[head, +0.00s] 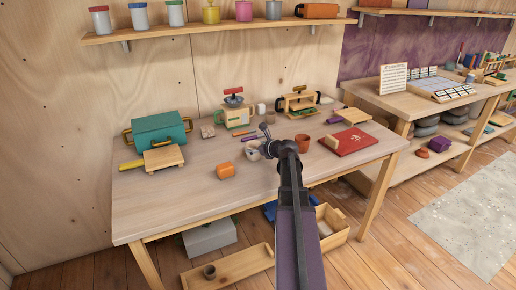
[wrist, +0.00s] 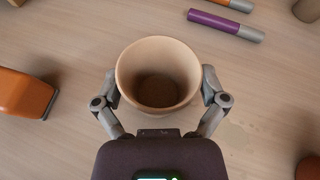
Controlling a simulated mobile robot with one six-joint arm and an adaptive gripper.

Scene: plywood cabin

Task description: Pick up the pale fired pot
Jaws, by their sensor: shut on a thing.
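The pale fired pot (wrist: 158,52) is a round, open-topped cream pot with a darker inside, seen from above in the wrist view. My gripper (wrist: 160,84) has one finger pressed against each side of it and is shut on it. The pot looks upright. In the head view the pale pot (head: 253,151) shows just left of my arm, over the middle of the wooden table (head: 180,205). My arm partly covers that spot. I cannot tell whether the pot touches the tabletop.
An orange block-like object (wrist: 24,94) lies left of the pot. A purple marker (wrist: 226,26) lies beyond it. A terracotta pot (head: 302,143) stands right of my arm, near a red book (head: 346,141). A teal box (head: 160,131) stands at the left. The table's front left is clear.

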